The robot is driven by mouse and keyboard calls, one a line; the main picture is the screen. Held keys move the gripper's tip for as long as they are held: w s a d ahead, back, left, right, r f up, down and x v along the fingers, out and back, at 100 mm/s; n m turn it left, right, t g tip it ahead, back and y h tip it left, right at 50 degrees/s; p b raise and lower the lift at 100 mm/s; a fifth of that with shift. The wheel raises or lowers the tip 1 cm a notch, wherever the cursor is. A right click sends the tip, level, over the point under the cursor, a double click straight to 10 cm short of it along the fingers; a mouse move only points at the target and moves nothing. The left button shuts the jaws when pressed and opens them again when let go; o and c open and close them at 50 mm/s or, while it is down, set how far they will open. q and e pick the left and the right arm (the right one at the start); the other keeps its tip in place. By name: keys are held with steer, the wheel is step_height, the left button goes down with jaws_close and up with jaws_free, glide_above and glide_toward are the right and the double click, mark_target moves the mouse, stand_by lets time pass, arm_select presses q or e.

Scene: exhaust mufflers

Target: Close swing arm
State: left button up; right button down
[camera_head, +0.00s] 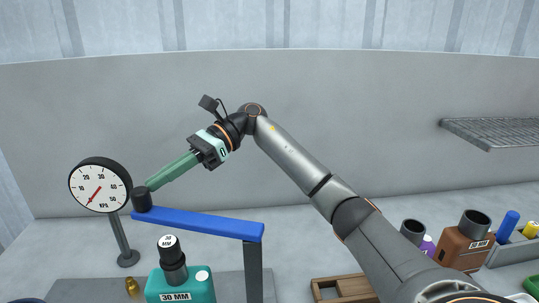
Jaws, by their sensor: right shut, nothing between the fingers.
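The blue swing arm (205,222) extends left from a dark upright post (254,272). A black cylinder (141,199) sits at its free left end. Below it and to its left stands a teal muffler (180,287) marked 30 MM, with a black pipe (172,262) rising from its top. The black cylinder is up and left of that pipe. My right gripper (149,186) has green fingers, shut and empty, pointing down-left. Its tips are at the black cylinder; I cannot tell whether they touch. My left gripper is not in view.
A round dial gauge (100,187) on a stand is at left. A small brass piece (132,288) is beside the teal muffler. A wooden crate (319,292), a brown muffler (458,252) and a blue cylinder (507,227) are at right. A wire shelf (493,130) hangs above.

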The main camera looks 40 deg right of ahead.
mark_target(141, 194)
steer(key=a, duration=0.1)
steer(key=s+a+n+g, duration=0.1)
steer(key=a, duration=0.1)
steer(key=shift+s+a+f+g+b, duration=0.1)
steer(key=shift+s+a+g+b, duration=0.1)
steer(key=shift+a+g+b, duration=0.1)
steer(key=shift+s+a, duration=0.25)
steer(key=shift+a, duration=0.05)
steer(key=shift+s+a+n+g, duration=0.55)
steer(key=shift+a+n+g, duration=0.2)
steer(key=shift+n+g, duration=0.05)
steer(key=shift+d, duration=0.1)
steer(key=v, duration=1.2)
steer(key=shift+d+r+b, duration=0.15)
steer(key=shift+r+b, duration=0.15)
steer(key=shift+b, duration=0.05)
steer(key=shift+w+r, duration=0.1)
